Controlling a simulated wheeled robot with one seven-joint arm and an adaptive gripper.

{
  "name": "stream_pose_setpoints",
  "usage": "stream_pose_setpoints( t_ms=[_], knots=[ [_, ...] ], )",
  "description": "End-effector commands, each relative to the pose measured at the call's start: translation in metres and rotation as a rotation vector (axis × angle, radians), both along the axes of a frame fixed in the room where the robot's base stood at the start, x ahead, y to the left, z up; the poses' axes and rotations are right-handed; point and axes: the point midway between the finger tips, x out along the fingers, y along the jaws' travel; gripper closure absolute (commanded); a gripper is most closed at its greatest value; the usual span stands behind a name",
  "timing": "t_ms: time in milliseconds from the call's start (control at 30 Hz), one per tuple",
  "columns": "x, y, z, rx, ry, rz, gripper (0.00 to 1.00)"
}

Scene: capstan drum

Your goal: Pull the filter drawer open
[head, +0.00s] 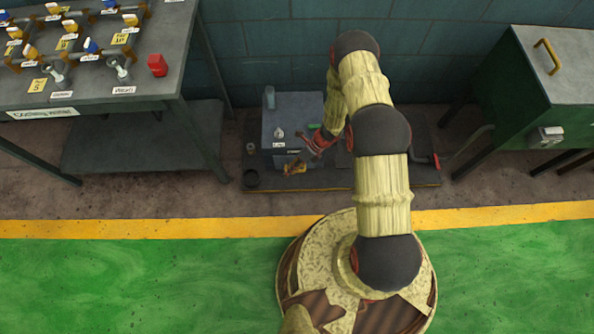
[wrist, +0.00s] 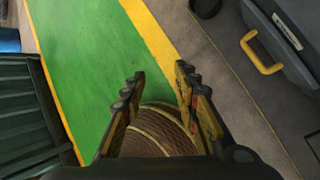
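The filter drawer is in the grey box (head: 297,108) on the low dark platform. Its yellow handle (head: 294,167) stands out low on the front; the handle also shows at the upper right of the wrist view (wrist: 262,52). The grey front around it (wrist: 283,68) carries a pale label. I see no clear gap showing the drawer pulled out. My gripper (head: 309,142) is above and slightly right of the handle in the head view, partly over the box. In the wrist view its fingers (wrist: 158,82) are apart with the handle outside them, to the right. Nothing is held.
A bench (head: 140,88) with several valves stands at left, a green cabinet (head: 565,75) at right. The green floor (head: 130,280) beyond the yellow line is clear.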

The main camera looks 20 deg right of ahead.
Motion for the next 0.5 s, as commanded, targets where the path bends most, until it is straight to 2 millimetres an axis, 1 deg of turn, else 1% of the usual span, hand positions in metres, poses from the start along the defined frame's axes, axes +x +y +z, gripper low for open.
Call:
stream_pose_setpoints(
  t_ms=[33, 67, 100, 167, 200, 267, 300, 367, 400, 500],
  knots=[
    [-0.005, -0.001, -0.031, -0.013, 0.072, -0.122, 0.70],
    [-0.007, -0.002, -0.047, -0.021, 0.119, -0.208, 0.70],
    [-0.008, -0.004, -0.068, -0.036, 0.182, -0.328, 0.70],
    [-0.009, -0.008, -0.101, -0.056, 0.281, -0.526, 0.70],
    [-0.009, -0.012, -0.122, -0.068, 0.348, -0.667, 0.70],
    [-0.004, -0.019, -0.146, -0.081, 0.437, -0.872, 0.70],
    [0.001, -0.024, -0.159, -0.086, 0.490, -1.006, 0.70],
    [0.016, -0.034, -0.172, -0.081, 0.561, -1.205, 0.70],
    [0.030, -0.042, -0.176, -0.069, 0.601, -1.334, 0.70],
    [0.064, -0.062, -0.177, -0.019, 0.697, -1.637, 0.70]
  ],
)
